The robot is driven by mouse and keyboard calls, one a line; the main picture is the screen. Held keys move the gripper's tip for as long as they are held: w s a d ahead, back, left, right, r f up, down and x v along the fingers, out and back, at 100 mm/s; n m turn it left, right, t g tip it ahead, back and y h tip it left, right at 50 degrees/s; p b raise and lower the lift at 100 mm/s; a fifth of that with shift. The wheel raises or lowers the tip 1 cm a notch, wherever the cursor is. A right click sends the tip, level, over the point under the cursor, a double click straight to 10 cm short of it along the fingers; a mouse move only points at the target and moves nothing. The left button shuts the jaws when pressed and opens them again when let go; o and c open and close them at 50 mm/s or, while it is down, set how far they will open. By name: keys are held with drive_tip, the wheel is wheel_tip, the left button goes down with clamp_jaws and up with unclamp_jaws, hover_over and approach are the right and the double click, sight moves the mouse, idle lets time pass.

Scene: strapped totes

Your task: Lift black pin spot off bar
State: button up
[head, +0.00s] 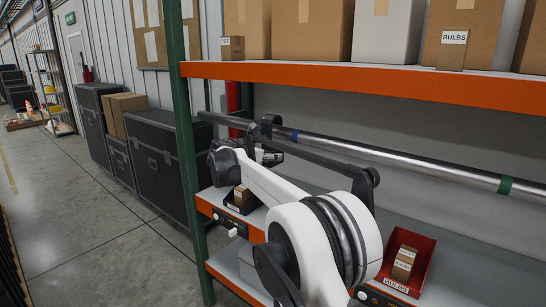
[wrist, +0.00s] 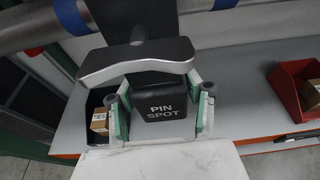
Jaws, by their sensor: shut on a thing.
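The black pin spot (wrist: 166,108) faces me in the wrist view, with "PIN SPOT" in white letters on its box. A dark grey curved piece (wrist: 138,62) lies above the lettering. A black upper part reaches up across the silver bar (wrist: 195,8); whether it still bears on the bar I cannot tell. My gripper (wrist: 162,112) is shut on the pin spot, one finger on each side. In the head view the bar (head: 420,168) runs along the rack, a black clamp (head: 268,124) shows at it, and my arm largely hides the gripper and pin spot.
An orange shelf beam (head: 380,84) with cartons runs above the bar. A green post (head: 187,150) stands left of my arm. Below are a grey shelf (head: 470,265), a red bin (head: 407,262) with bulb boxes and a black bin (head: 240,203). Black cases (head: 165,150) stand farther left.

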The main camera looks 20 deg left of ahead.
drive_tip(key=s+a+b, duration=0.1)
drive_tip(key=s+a, duration=0.1)
drive_tip(key=s, duration=0.4)
drive_tip(key=shift+s+b, duration=0.3)
drive_tip(key=shift+b, duration=0.1)
idle(0.3)
drive_tip(key=shift+a, duration=0.1)
